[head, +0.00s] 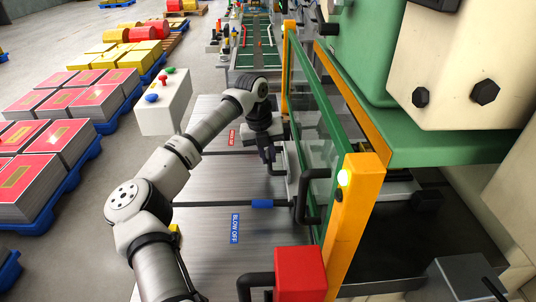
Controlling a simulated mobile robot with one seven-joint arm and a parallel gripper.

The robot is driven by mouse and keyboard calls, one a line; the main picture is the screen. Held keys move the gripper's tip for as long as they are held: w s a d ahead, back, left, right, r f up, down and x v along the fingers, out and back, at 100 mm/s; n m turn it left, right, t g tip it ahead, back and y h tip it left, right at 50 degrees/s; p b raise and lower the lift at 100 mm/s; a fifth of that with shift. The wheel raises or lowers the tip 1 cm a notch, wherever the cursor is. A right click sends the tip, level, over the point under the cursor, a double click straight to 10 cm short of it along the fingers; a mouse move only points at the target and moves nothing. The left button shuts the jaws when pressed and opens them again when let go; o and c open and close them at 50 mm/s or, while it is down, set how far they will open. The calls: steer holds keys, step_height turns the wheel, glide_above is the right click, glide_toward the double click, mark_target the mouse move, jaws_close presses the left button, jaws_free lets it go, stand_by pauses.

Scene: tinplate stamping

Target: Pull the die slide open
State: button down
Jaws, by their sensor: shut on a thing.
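My gripper (270,156) hangs at the end of my arm, pointing down over the metal table beside the press. It is shut on a dark handle (279,171) at the table's right side, by the guard's lower edge; the fingertips are small and partly hidden. The die slide itself is not clearly visible. A dark block on a plate (402,190) shows inside the press, and how it joins the handle is hidden by the guard and frame.
A green-framed clear guard (312,125) with a black handle (309,197) stands right of my gripper, ending at a yellow post (355,222). A button box (163,103) and red block (299,274) stand nearby.

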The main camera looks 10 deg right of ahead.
steer(key=w+a+p, duration=0.1)
steer(key=w+a, duration=0.2)
steer(key=a, duration=1.4)
steer(key=w+a+p, duration=0.1)
steer(key=w+a, duration=0.3)
steer(key=a, duration=1.3)
steer(key=c, duration=1.4)
jaws_free()
step_height(320, 180, up, 14)
steer(key=a, duration=0.2)
steer(key=shift+w+a+f+b, duration=0.2)
steer(key=shift+a+b, duration=0.05)
steer(key=shift+b, duration=0.15)
